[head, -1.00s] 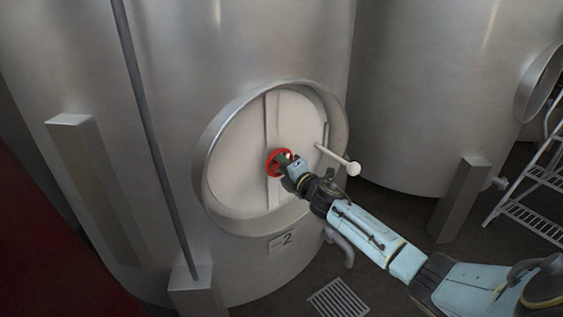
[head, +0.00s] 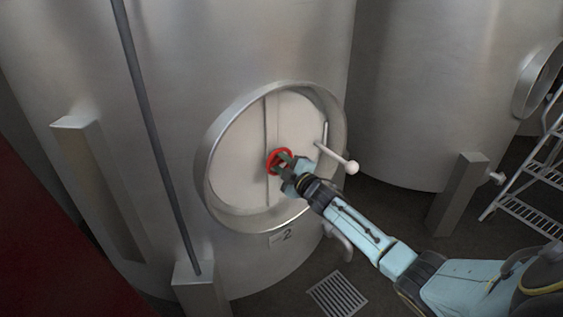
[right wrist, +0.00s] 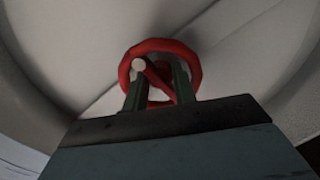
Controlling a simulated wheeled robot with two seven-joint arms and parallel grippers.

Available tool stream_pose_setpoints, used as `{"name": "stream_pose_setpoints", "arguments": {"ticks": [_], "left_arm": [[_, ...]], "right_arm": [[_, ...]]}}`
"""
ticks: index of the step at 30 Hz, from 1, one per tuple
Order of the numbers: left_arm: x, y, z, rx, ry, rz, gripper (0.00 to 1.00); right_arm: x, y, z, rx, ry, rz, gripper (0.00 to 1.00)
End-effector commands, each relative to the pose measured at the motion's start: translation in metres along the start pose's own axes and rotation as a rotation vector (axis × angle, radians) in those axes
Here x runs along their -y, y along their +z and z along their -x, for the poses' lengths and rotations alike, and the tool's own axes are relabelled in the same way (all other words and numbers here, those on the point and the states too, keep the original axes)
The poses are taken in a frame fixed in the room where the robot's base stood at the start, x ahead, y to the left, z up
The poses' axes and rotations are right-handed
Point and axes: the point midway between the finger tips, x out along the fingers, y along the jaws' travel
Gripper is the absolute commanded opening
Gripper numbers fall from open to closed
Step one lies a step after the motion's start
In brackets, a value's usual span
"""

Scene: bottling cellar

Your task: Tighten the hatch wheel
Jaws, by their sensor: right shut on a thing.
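The red hatch wheel (head: 270,160) sits in the middle of the round pale hatch door (head: 240,160) on the steel tank marked 2. My right gripper (head: 285,160) reaches it from the lower right and is shut on the wheel. In the right wrist view the red wheel (right wrist: 196,66) shows its rim and a spoke, with a pale round knob beside a finger. The two dark green fingers (right wrist: 160,85) are at the wheel, inside its rim in this view. The gripper hides part of the wheel. My left gripper is not in view.
A white-knobbed lever (head: 350,167) sticks out at the right of the hatch's raised steel rim (head: 203,165). A dark vertical pipe (head: 155,140) runs left of the hatch. A floor grate (head: 338,294) lies below, and a metal ladder (head: 530,210) stands right.

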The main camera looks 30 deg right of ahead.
Motion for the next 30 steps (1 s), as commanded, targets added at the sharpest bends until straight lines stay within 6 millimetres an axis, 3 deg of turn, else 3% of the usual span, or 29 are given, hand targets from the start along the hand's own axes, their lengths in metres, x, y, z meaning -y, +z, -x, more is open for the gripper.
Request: {"name": "stream_pose_setpoints", "arguments": {"ticks": [17, 18, 22, 30], "left_arm": [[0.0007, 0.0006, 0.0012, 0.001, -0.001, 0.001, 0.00], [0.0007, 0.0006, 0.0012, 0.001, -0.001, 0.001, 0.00], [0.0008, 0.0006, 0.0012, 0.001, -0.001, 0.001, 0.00], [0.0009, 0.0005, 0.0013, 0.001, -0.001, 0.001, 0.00]], "right_arm": [[0.0002, 0.0004, 0.0000, 0.001, 0.000, -0.030, 0.04], [0.0002, 0.0004, 0.0000, 0.001, 0.000, -0.030, 0.32], [0.0003, 0.0003, 0.0000, 0.001, 0.000, -0.029, 0.49], [0.0002, 0.0002, 0.0004, 0.000, 0.000, -0.027, 0.49]]}}
